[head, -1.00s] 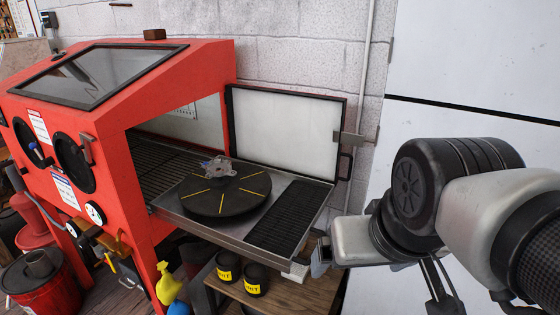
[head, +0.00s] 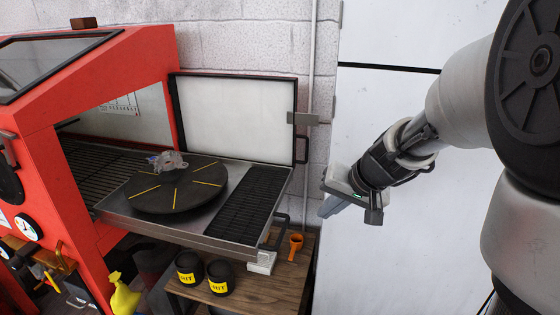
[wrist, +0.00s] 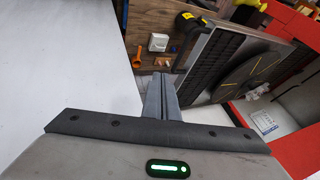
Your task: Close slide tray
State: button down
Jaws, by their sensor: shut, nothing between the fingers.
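The slide tray (head: 210,229) sticks out of the right side of the red blasting cabinet (head: 65,176). It carries a round dark turntable (head: 177,198) with yellow marks and a grey metal part (head: 168,161). A handle (head: 279,232) is at the tray's right end. My gripper (head: 328,207) is shut and empty, to the right of the tray and apart from it. In the wrist view, the shut fingers (wrist: 161,88) point towards the tray's end, and the tray (wrist: 197,62) shows at upper right.
The cabinet's side door (head: 233,120) stands open behind the tray. A wooden bench (head: 250,293) below holds two black grit cups (head: 219,277) and an orange funnel (head: 295,246). A yellow spray bottle (head: 124,296) stands lower left. A white wall panel (head: 380,110) is behind my arm.

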jog(key=w+a+f+b, duration=0.1)
jog(key=w+a+f, duration=0.5)
jog(key=f, duration=0.2)
jog(key=shift+a+f, duration=0.25)
jog(key=shift+f, duration=0.15)
jog(key=shift+a, duration=0.1)
